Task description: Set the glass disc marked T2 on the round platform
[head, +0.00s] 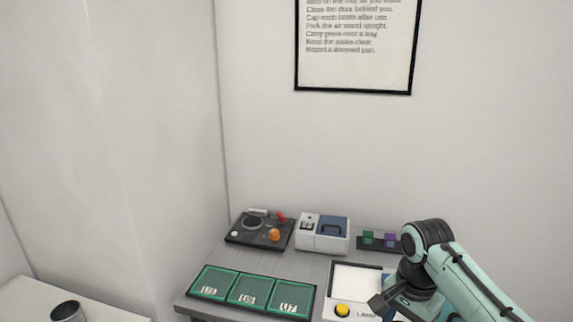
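No glass disc marked T2 can be made out in the head view. A dark box (262,236) on the grey bench has a round dark part on top, an orange knob and a red lever; I cannot tell whether the round part is the platform. My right arm comes in from the right over the bench. Its gripper (384,304) is low in the picture, beside a white panel with a yellow button, and its fingers are too unclear to tell open from shut. My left gripper is out of view.
A green-lined tray (222,299) with three squares, labelled with U and a number, lies at the bench's front left. A white and blue device (322,233) and a dark strip with small coloured cubes (378,241) stand behind.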

